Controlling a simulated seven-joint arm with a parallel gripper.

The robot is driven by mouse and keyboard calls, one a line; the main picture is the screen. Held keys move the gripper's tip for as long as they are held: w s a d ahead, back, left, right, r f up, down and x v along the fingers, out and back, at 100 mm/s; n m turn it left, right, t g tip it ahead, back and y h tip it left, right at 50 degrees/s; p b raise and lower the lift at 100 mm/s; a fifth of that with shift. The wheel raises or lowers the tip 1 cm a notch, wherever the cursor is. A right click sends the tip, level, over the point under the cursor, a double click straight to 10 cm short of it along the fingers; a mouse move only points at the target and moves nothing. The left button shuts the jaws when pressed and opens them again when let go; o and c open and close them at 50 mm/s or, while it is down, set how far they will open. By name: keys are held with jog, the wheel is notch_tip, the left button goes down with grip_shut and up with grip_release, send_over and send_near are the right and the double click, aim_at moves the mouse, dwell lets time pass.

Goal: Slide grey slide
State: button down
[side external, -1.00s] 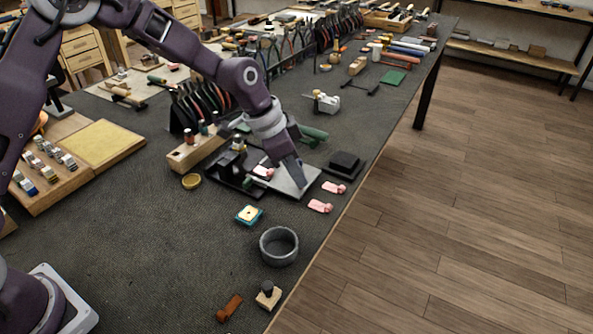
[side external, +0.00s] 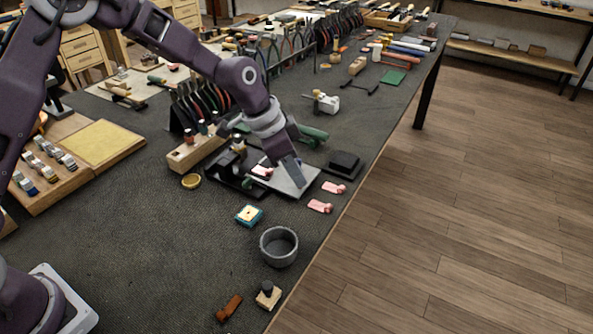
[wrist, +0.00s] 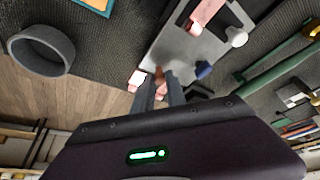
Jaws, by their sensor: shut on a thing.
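The grey slide (side external: 287,187) is a flat light-grey plate beside a black stamping fixture (side external: 222,178), near the table's right edge. In the wrist view the slide (wrist: 180,52) lies just beyond my fingers. My gripper (side external: 301,185) points down at the slide's outer end. In the wrist view my gripper (wrist: 160,80) is shut on a small brownish knob (wrist: 159,74) at the slide's edge. The fingers hide most of the knob. A pink piece (side external: 262,171) sits at the slide's inner end, beside the fixture.
Two pink pieces (side external: 320,206) (side external: 334,188) lie near the table edge, close to the slide. A black block (side external: 345,163) stands to the right. A grey bowl (side external: 279,246) and a blue-edged tile (side external: 249,215) are in front.

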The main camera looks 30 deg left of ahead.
aim_at(282, 177)
jog(key=a, duration=0.6)
jog(key=c, duration=1.3)
grip_release()
jog(key=shift+c, duration=0.2)
jog(key=shift+r, duration=0.15)
jog(key=v, duration=0.6)
jog(key=shift+r, duration=0.4)
jog(key=shift+s+a, duration=0.1)
jog(key=shift+s, duration=0.05)
